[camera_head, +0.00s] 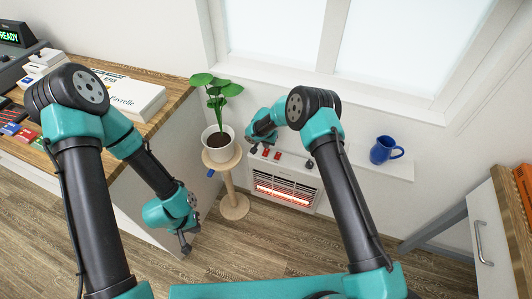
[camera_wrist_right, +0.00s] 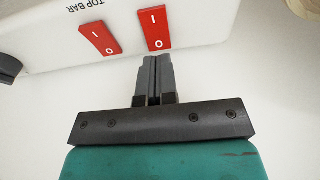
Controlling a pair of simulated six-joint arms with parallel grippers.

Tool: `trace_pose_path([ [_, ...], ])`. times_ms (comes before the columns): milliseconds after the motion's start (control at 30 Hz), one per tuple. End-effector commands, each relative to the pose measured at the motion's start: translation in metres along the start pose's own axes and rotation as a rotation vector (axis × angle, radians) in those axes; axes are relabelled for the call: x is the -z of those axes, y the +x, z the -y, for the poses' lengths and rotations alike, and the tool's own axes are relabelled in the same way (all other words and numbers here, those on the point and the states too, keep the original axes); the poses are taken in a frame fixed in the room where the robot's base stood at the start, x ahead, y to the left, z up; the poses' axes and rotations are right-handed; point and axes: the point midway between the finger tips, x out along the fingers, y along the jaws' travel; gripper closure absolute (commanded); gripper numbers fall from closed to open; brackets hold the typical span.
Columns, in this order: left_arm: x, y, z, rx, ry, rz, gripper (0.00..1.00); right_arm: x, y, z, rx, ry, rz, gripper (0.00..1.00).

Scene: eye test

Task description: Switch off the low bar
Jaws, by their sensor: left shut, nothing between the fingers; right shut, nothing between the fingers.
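The white heater (camera_head: 318,190) stands low against the wall, with an orange-red glow behind its grille. Two red rocker switches sit on its top. In the right wrist view, the label upside down by the left switch (camera_wrist_right: 100,38) reads TOP BAR. The other switch (camera_wrist_right: 156,28) has no readable label; its O end is nearest my fingertips. My right gripper (camera_wrist_right: 153,60) is shut and empty, its tips just short of that O end; I cannot tell whether they touch. In the head view my right gripper (camera_head: 254,148) is beside the switches. My left gripper (camera_head: 186,246) is shut and empty, low by the desk side.
A potted plant (camera_head: 218,145) on a wooden stand (camera_head: 234,207) is close left of the heater. A dark knob (camera_head: 310,163) is on the heater's top right. A blue mug (camera_head: 384,150) stands on the ledge at the right. A desk (camera_head: 172,98) is at left, a cabinet at right.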

Motion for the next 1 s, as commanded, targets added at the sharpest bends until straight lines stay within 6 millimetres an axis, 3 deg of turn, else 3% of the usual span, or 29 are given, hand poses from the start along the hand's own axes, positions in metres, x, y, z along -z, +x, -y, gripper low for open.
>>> trace_pose_path([
  [633, 0.000, 0.000, 0.000, 0.000, 0.000, 0.000, 1.00, 0.006, -0.040, 0.000, 0.001, 0.001, 0.000, 1.00],
  [1000, 0.000, 0.000, 0.000, 0.000, 0.000, 0.000, 1.00, 0.006, -0.044, 0.000, 0.000, 0.000, 0.001, 1.00],
])
